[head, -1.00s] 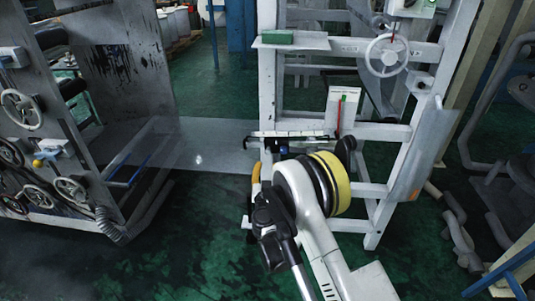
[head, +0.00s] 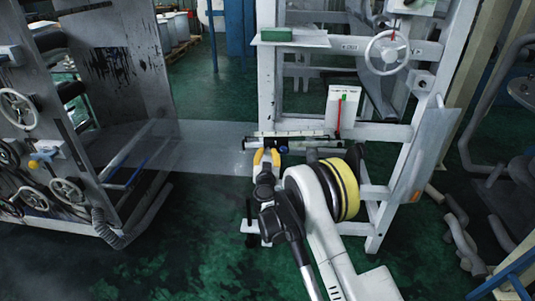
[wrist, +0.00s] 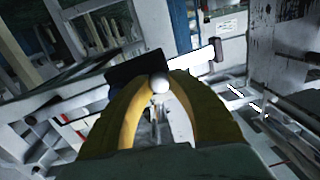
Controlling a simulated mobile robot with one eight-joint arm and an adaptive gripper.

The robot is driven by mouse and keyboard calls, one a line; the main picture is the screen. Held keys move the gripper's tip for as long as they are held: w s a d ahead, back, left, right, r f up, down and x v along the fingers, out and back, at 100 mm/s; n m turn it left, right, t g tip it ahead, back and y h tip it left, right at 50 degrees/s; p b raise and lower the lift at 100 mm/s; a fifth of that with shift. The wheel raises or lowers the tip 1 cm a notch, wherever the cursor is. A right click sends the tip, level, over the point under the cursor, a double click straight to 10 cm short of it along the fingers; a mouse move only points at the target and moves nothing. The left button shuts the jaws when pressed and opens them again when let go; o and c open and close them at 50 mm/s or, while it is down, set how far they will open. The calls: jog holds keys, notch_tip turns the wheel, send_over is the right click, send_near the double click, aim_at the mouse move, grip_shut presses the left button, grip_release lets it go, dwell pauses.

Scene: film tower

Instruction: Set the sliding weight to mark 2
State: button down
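The sliding weight, a black block (wrist: 138,68) with a pale round knob (wrist: 159,84), shows in the wrist view just beyond my fingertips. In the head view the dark weight (head: 258,147) is small, at the left part of a pale scale beam (head: 290,134). Its mark cannot be read. My gripper (head: 267,153) has yellow fingers pointing at the weight, with a gap between them. In the wrist view the fingers (wrist: 160,80) stand on either side of the knob. I see no clear grip on it; contact is hard to tell.
A white frame (head: 268,90) rises behind the beam, with a handwheel (head: 388,52) and a white plate with a red pointer (head: 341,112). A green block (head: 278,35) lies on a shelf. A machine with several handwheels (head: 66,193) stands left. Green floor is open in front.

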jog(key=shift+d, duration=0.1)
jog(key=d, duration=0.6)
jog(key=d+r, duration=0.1)
jog(key=d, duration=0.3)
jog(key=shift+s, duration=0.2)
jog(key=c, duration=1.5)
grip_release()
jog(key=shift+f, duration=0.1)
jog(key=shift+o, duration=0.2)
jog(key=s, duration=0.7)
jog(key=shift+s, duration=0.25)
